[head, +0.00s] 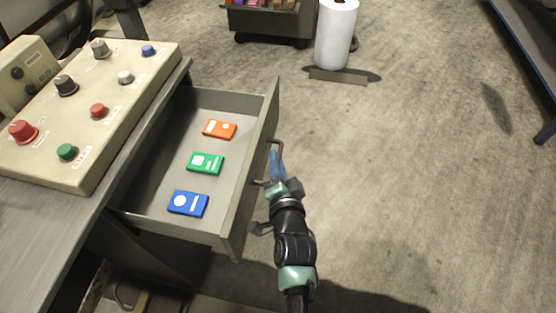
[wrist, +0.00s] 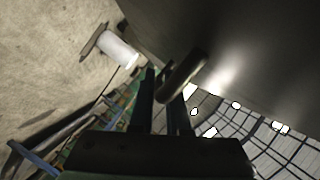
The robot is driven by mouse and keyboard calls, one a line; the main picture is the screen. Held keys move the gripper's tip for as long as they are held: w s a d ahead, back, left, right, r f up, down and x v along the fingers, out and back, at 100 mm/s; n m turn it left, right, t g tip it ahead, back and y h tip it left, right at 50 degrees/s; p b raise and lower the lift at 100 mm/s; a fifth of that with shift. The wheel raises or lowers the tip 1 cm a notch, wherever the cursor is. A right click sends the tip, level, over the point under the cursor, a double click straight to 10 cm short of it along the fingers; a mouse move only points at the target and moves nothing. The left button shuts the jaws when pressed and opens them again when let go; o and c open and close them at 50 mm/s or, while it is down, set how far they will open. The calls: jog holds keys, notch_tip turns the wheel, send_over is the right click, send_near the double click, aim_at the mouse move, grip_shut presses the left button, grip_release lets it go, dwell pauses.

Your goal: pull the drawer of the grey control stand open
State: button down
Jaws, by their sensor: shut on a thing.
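The drawer (head: 152,215) of the grey control stand (head: 40,235) is pulled well out in the head view. Inside lie an orange card (head: 219,129), a green card (head: 205,163) and a blue card (head: 188,203). My gripper (head: 276,168) is at the outer face of the drawer front, shut on the drawer handle (head: 275,144). In the wrist view the handle (wrist: 183,74) passes between the two fingers, with the drawer front (wrist: 225,45) beside it. The exact finger contact is partly hidden in the head view.
A beige control box (head: 110,105) with several knobs and buttons stands on top of the stand. A white roll (head: 336,35) stands on the floor behind, near a dark bin (head: 270,22). The concrete floor (head: 420,180) to the right is clear.

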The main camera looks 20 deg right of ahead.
jog(key=shift+a, duration=0.1)
jog(key=c, duration=0.9)
grip_release()
jog(key=p+v, duration=0.2)
jog(key=v, duration=1.1)
